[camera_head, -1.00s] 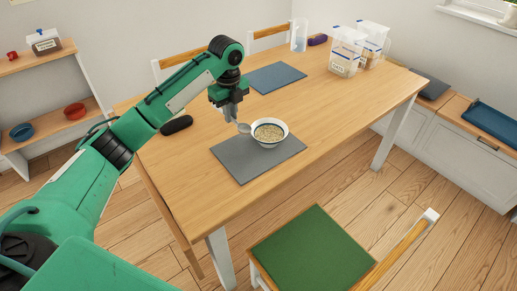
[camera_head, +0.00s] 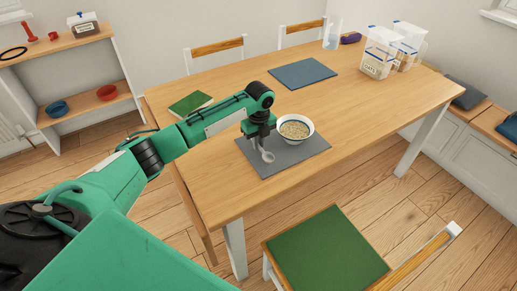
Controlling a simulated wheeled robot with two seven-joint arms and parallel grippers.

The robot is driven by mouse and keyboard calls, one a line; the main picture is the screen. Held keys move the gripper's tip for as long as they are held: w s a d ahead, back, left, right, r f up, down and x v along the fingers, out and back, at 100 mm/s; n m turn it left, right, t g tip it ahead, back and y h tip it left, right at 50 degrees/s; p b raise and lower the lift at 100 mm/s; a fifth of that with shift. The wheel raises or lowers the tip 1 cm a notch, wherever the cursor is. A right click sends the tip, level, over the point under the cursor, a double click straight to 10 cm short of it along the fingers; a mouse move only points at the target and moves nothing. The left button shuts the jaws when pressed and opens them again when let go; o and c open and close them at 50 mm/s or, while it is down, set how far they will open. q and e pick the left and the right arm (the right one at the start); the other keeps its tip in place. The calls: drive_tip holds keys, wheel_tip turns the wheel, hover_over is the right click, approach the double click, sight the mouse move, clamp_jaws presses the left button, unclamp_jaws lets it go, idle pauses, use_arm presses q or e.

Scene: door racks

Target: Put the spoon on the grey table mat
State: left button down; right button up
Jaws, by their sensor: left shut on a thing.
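The grey table mat (camera_head: 287,158) lies on the wooden table near its front edge. A white bowl (camera_head: 296,128) of oats-like food stands at the mat's back right. My left gripper (camera_head: 258,142) is shut on the spoon (camera_head: 267,156) over the left part of the mat, left of the bowl. The spoon's bowl end points down and toward the front. I cannot tell whether the spoon touches the mat. The spoon's handle is partly hidden by the gripper. My right gripper does not show.
A blue mat (camera_head: 302,74) lies farther back on the table (camera_head: 225,190). A green book (camera_head: 190,103) lies at the left. Clear containers (camera_head: 378,55) stand at the back right. A green-seated chair (camera_head: 325,250) stands in front. The table's right part is clear.

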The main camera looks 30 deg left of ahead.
sight(258, 156)
use_arm(q)
wheel_tip(258, 156, down, 4)
drive_tip(key=shift+r, duration=0.2)
drive_tip(key=shift+f, duration=0.15)
drive_tip(key=c, duration=1.5)
unclamp_jaws()
drive_tip(key=shift+f, duration=0.1)
drive_tip(key=shift+r, duration=0.2)
wheel_tip(258, 156, up, 11)
drive_tip(key=shift+d+r, duration=0.15)
drive_tip(key=shift+r, duration=0.3)
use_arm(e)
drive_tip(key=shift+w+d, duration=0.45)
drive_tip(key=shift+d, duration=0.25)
